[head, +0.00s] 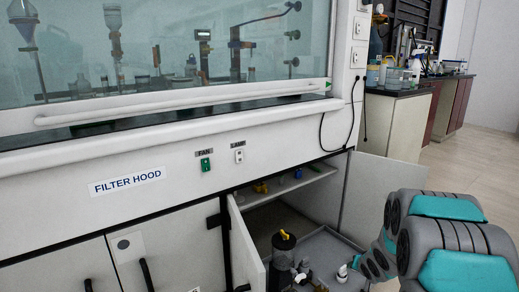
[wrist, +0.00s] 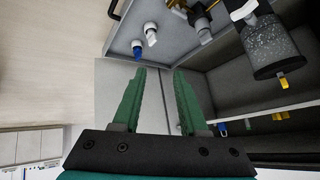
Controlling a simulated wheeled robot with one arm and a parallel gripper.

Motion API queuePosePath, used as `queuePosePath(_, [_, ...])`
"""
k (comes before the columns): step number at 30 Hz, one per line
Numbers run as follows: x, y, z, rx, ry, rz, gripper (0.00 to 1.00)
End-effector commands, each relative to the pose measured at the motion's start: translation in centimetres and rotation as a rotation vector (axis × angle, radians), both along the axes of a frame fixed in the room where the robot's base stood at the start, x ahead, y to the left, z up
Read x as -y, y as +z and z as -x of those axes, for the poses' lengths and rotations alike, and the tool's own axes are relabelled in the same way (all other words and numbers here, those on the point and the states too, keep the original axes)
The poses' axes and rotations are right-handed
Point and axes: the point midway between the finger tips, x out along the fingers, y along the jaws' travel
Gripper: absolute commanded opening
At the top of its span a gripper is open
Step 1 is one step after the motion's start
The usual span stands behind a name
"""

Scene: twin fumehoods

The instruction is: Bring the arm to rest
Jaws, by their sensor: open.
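My gripper (wrist: 158,108) shows in the wrist view with its two green fingers apart and nothing between them. Its fingertips point toward the pale cabinet panel and the grey tray (wrist: 122,43). My gripper is not visible in the head view, where grey and teal links of my arm fill the lower right, in front of the open cabinet's right door.
The filter hood's lower cabinet stands open, with its left door (head: 245,250) and right door (head: 378,195) swung out. A dark canister (head: 284,258) and small valves sit in the tray. The hood sash (head: 180,112) is above. Open floor (head: 487,160) lies to the right.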

Motion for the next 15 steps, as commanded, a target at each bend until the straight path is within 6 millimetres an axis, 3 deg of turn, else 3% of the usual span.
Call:
queuePosePath(3, [-0.1, 2.9, 3.0, -0.075, -0.010, 0.079, 0.42])
queuePosePath(8, [-1.0, 5.7, 7.9, -0.196, -0.010, 0.152, 0.42])
queuePosePath(15, [-3.6, 9.3, 16.8, -0.388, 0.023, 0.199, 0.42])
